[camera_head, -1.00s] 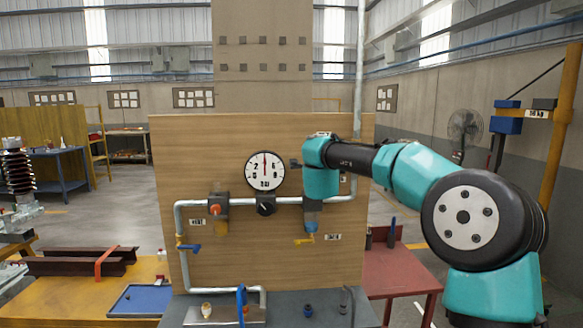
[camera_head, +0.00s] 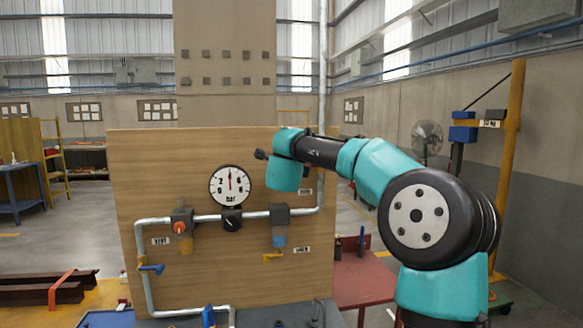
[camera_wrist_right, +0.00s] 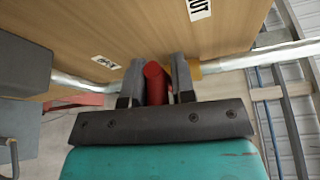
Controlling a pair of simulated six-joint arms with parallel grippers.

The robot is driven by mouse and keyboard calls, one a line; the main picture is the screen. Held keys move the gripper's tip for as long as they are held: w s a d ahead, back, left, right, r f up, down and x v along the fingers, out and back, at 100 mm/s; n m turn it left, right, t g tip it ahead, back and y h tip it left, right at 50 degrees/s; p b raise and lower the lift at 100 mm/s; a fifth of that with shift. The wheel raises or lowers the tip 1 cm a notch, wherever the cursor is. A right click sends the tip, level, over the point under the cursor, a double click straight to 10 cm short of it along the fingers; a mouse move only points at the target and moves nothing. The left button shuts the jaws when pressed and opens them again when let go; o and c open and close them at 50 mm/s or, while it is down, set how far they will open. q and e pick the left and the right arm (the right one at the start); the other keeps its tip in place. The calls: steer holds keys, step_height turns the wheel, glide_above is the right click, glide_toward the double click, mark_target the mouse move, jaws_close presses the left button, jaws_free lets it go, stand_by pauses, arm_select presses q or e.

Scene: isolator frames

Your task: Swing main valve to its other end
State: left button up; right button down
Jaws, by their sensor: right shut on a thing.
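In the right wrist view a red handle (camera_wrist_right: 155,86) sits between the two dark fingers of my right gripper (camera_wrist_right: 158,64), which is shut on it. I take this to be the main valve's handle; its label is not readable. A pipe runs out on both sides, with a small yellow part beside the right finger. In the head view my teal right wrist (camera_head: 285,175) is in front of the board's upper right, above a grey pipe fitting (camera_head: 279,212). It hides the fingers and the red handle there. My left gripper is not in view.
A red table (camera_head: 362,282) stands behind at right.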

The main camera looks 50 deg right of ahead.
steer(key=shift+f, duration=0.2)
steer(key=c, duration=1.1)
jaws_free()
steer(key=shift+r, duration=0.1)
steer(key=shift+o, duration=0.2)
steer(key=shift+s+a+r, duration=0.15)
steer(key=shift+s+a, duration=0.25)
steer(key=shift+a, duration=0.2)
steer(key=v, duration=1.6)
steer(key=shift+f, duration=0.2)
